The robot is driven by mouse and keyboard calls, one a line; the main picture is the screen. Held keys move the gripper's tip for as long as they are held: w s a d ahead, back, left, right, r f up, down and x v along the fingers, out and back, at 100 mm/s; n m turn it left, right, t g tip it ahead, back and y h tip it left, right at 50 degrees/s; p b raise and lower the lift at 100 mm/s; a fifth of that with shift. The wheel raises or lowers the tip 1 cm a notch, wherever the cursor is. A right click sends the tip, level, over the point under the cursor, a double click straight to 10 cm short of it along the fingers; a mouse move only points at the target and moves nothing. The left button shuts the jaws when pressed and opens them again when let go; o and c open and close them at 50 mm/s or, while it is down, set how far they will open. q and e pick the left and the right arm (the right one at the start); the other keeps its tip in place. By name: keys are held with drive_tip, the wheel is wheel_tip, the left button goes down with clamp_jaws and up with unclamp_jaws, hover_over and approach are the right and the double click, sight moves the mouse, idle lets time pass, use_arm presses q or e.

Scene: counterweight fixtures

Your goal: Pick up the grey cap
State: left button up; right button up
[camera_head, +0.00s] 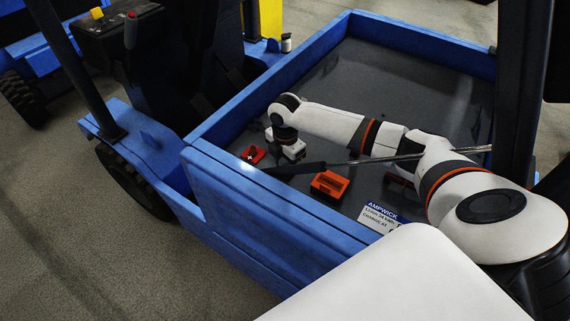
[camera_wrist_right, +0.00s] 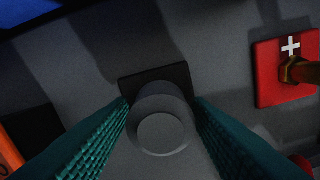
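The grey cap (camera_wrist_right: 162,133) is a short round knob in the middle of the right wrist view, on a dark square base (camera_wrist_right: 140,81). My right gripper (camera_wrist_right: 161,110) has its two teal ribbed fingers on either side of the cap, with the tips close along its edges. I cannot tell whether they press on it. In the head view my right gripper (camera_head: 291,150) points down into the blue cargo bed, and the cap is hidden there. My left gripper is not in view.
A red block with a white cross (camera_head: 253,154) lies left of the gripper; it also shows in the right wrist view (camera_wrist_right: 282,72). An orange-red block (camera_head: 329,184) and a label (camera_head: 382,217) are nearer me. Blue walls (camera_head: 250,182) edge the bed. Its far part is clear.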

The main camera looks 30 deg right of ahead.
drive_tip(key=shift+c, duration=1.2)
drive_tip(key=shift+r, duration=0.15)
wheel_tip(320, 180, up, 10)
drive_tip(key=shift+f+b, duration=0.1)
drive_tip(key=shift+b, duration=0.65)
drive_tip(key=shift+w, duration=0.1)
